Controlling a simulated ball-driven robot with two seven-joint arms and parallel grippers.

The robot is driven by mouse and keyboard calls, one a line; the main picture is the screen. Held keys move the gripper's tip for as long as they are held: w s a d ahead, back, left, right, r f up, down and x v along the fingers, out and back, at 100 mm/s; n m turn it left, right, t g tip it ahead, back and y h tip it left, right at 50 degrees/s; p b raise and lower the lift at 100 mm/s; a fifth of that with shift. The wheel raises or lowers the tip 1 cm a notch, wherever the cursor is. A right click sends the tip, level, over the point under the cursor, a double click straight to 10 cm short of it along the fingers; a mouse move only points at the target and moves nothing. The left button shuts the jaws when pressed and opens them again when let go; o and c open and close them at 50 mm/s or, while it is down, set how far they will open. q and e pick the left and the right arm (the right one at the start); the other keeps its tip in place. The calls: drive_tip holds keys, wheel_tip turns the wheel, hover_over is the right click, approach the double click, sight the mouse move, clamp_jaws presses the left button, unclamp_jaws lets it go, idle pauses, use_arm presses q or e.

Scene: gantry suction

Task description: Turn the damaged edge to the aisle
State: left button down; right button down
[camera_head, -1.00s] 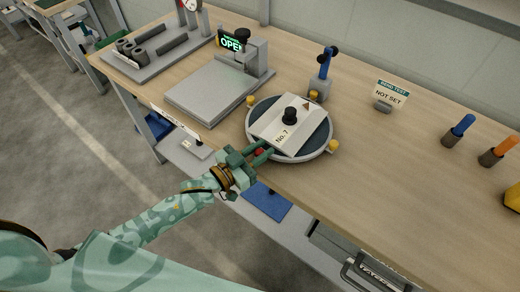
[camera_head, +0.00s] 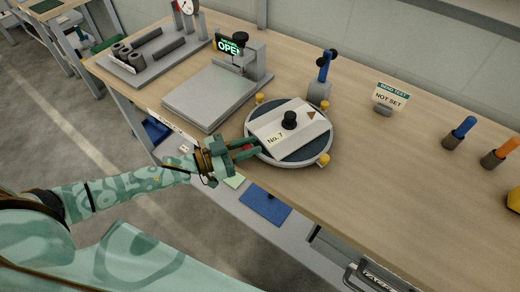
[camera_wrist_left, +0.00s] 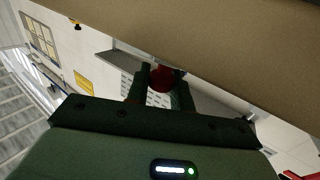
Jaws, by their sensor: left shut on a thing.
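A round turntable (camera_head: 324,148) with a dark top and yellow knobs (camera_head: 324,160) on its rim sits near the table's front edge. On it lies a white plate (camera_head: 300,133) labelled "No. 7", with a black knob (camera_head: 289,120) on it and a small brown triangle (camera_head: 311,114) near its upper right end. The label end points toward the lower left. My left gripper (camera_head: 248,148) is at the turntable's left rim. In the left wrist view its fingers are shut on a red knob (camera_wrist_left: 160,78). No damage on the plate's edge can be made out. My right gripper is not in view.
A grey platform (camera_head: 205,100) with an "OPEN" display (camera_head: 229,44) stands to the left. A blue-armed post (camera_head: 322,78) stands close behind the turntable. A "NOT SET" sign (camera_head: 389,97) and blue and orange handles (camera_head: 463,128) are to the right. The table's front right is clear.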

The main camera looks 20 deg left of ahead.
use_arm(q)
drive_tip(key=shift+w+a+f+m+g+h+b, duration=0.2)
drive_tip(key=shift+w+a+m+g+h+b, duration=0.45)
drive_tip(key=shift+a+m+g+h+b, duration=0.55)
drive_tip(key=shift+w+r+b, duration=0.1)
drive_tip(key=shift+w+b, duration=0.1)
drive_tip(key=shift+b, duration=0.25)
drive_tip(key=shift+g, duration=0.3)
drive_tip(key=c, duration=1.2)
unclamp_jaws()
drive_tip(key=v, duration=1.6)
drive_tip(key=shift+p, duration=0.4)
drive_tip(key=shift+s+a, duration=0.1)
drive_tip(key=shift+a, duration=0.05)
